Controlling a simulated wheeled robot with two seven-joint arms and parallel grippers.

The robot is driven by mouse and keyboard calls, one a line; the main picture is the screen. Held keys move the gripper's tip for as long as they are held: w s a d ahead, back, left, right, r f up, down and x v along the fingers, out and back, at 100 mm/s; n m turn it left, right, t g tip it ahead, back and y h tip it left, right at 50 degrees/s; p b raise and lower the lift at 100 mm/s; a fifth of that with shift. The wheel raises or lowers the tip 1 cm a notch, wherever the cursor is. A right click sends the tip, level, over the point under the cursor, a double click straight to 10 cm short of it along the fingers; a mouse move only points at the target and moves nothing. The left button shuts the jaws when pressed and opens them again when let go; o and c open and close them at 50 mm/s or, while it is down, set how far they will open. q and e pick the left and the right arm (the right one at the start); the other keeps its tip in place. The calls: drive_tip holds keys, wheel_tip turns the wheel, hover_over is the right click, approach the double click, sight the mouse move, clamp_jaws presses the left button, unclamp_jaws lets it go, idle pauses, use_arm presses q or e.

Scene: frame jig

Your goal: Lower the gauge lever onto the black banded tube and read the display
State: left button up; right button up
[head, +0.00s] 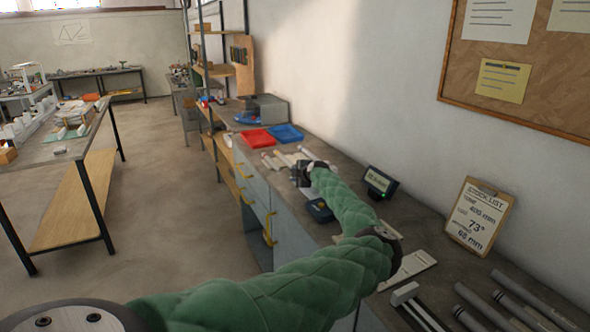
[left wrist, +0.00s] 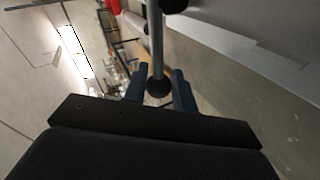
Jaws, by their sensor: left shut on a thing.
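My left gripper (head: 303,174) is over the side bench, beyond the bend of my green-sleeved arm. In the left wrist view its two blue fingers (left wrist: 159,92) are on either side of a grey rod with a black ball end, which looks like the gauge lever (left wrist: 157,45); they are shut on it. I cannot make out a black banded tube; the gripper and arm hide part of the bench there. My right gripper is not in view.
Pale tubes (head: 283,158), a red tray (head: 257,139) and a blue tray (head: 286,133) lie farther along the bench. A clipboard (head: 478,216) leans on the wall. Grey tubes (head: 515,290) lie at lower right.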

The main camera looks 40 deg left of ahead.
use_arm(q)
drive_tip(key=shift+o, duration=1.2)
drive_tip(key=shift+s+d+f, duration=0.15)
drive_tip(key=shift+d+f, duration=0.05)
drive_tip(key=shift+f, duration=0.6)
drive_tip(key=shift+o, duration=1.3)
drive_tip(key=shift+f, duration=0.3)
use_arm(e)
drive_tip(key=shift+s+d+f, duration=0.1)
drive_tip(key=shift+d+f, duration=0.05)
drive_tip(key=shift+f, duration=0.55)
use_arm(q)
drive_tip(key=shift+o, duration=0.8)
